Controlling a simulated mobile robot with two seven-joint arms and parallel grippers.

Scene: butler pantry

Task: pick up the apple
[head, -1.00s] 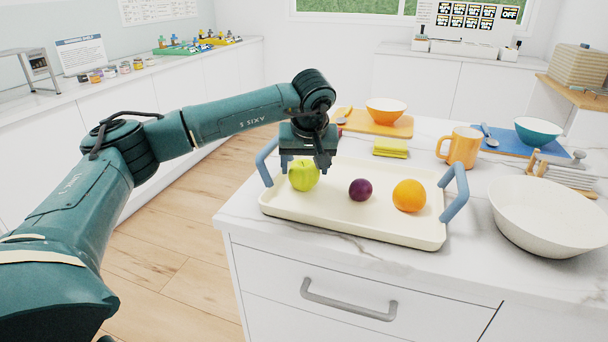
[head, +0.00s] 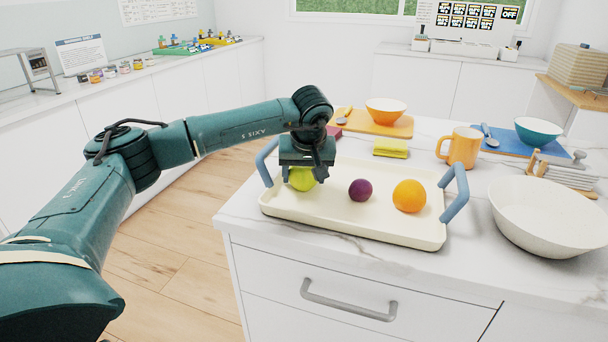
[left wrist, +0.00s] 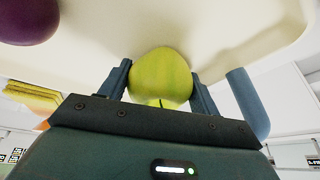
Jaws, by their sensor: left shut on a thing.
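The green apple (head: 301,180) is at the left end of the cream tray (head: 345,227), partly hidden under my left gripper (head: 305,172) in the head view. In the left wrist view the apple (left wrist: 161,77) sits between the two fingers of my left gripper (left wrist: 160,82), which are shut on it. The apple still appears to be at tray level. My right gripper is not in view.
A dark plum (head: 360,190) and an orange (head: 409,196) lie on the same tray. The tray has blue handles (head: 455,192). A large white bowl (head: 545,215) stands right of it, and an orange mug (head: 459,147) and yellow sponge (head: 391,147) behind.

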